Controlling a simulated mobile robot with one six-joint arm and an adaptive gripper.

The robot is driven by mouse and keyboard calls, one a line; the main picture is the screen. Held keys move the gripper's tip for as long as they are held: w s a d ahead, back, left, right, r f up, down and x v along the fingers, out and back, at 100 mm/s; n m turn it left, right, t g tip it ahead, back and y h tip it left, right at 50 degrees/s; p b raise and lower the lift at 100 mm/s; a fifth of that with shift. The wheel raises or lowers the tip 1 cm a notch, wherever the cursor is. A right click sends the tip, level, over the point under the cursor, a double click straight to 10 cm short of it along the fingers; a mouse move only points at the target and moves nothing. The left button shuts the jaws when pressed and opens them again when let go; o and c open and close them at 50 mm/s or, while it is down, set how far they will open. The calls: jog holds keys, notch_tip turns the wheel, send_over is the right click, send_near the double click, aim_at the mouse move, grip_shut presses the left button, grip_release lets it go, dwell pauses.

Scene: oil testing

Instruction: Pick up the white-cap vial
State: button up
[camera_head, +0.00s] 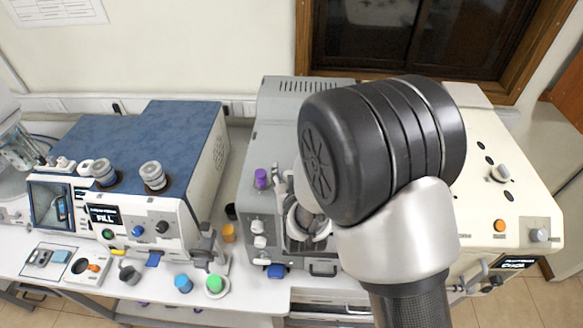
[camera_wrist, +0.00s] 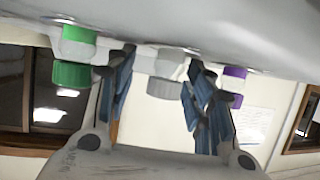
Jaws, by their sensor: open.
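In the wrist view, a vial with a whitish-grey cap (camera_wrist: 165,88) appears between my two fingers, below a grey surface in the picture. My gripper (camera_wrist: 163,60) is open, with one blue-padded finger on each side of this vial. Gaps show beside the cap, and I see no clear contact. A green-cap vial (camera_wrist: 72,74) is left of the fingers and a purple-cap vial (camera_wrist: 234,98) is right of them. In the head view, my arm's large dark joint hides most of the gripper and the white-cap vial.
A purple-cap piece (camera_head: 261,178) stands on the grey machine (camera_head: 268,130). A blue-topped machine (camera_head: 150,130) is at left and a cream machine (camera_head: 510,190) at right.

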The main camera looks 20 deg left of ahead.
jog(key=shift+a, duration=0.15)
jog(key=shift+s+r, duration=0.15)
jog(key=shift+s, duration=0.3)
jog(key=shift+w, duration=0.15)
jog(key=c, duration=1.1)
